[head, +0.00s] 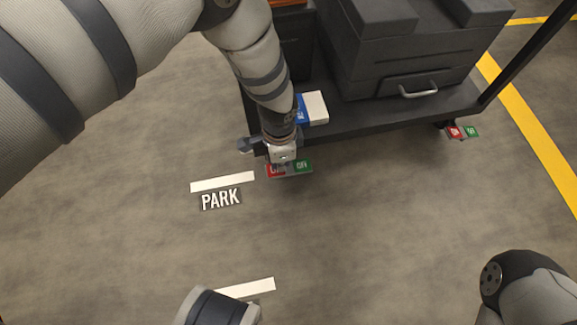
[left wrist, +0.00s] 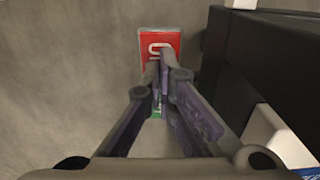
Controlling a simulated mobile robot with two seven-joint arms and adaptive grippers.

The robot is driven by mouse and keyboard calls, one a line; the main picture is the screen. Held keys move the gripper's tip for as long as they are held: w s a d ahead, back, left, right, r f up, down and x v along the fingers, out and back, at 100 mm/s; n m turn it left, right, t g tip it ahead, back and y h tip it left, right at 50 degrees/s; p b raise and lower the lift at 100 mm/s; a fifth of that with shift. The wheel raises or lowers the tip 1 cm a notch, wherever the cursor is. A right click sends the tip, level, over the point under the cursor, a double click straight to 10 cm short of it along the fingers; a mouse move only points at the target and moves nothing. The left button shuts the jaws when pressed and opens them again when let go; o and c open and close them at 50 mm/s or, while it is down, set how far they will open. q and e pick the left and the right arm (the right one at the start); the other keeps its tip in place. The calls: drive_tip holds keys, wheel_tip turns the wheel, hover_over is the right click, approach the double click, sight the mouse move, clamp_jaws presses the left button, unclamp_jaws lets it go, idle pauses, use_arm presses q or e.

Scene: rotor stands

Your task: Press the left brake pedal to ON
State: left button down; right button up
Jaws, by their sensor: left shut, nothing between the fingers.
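The left brake pedal (head: 275,170) sits low at the near left corner of the dark cart, with a red half and a green half. It also shows in the left wrist view (left wrist: 160,38), mostly as its red half, with a sliver of green between the fingers. My left gripper (head: 283,153) is shut and empty, pointing down over the pedal. In the left wrist view, the closed fingertips (left wrist: 161,62) overlap the red half. I cannot tell whether they touch it. The fingers hide part of the pedal and its lettering. My right gripper does not show.
The dark cart (head: 400,118) carries grey cases and a blue-and-white box (head: 314,107). A second red-and-green pedal (head: 463,132) is at its right corner. The floor in front, with the PARK marking (head: 221,199), is clear.

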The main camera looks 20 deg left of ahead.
use_arm(q)
drive_tip(key=shift+f, duration=0.25)
drive_tip(key=shift+r+p, duration=0.45)
drive_tip(key=shift+r, duration=0.1)
wheel_tip(320, 180, up, 6)
drive_tip(key=p, duration=0.4)
drive_tip(key=shift+p, duration=0.35)
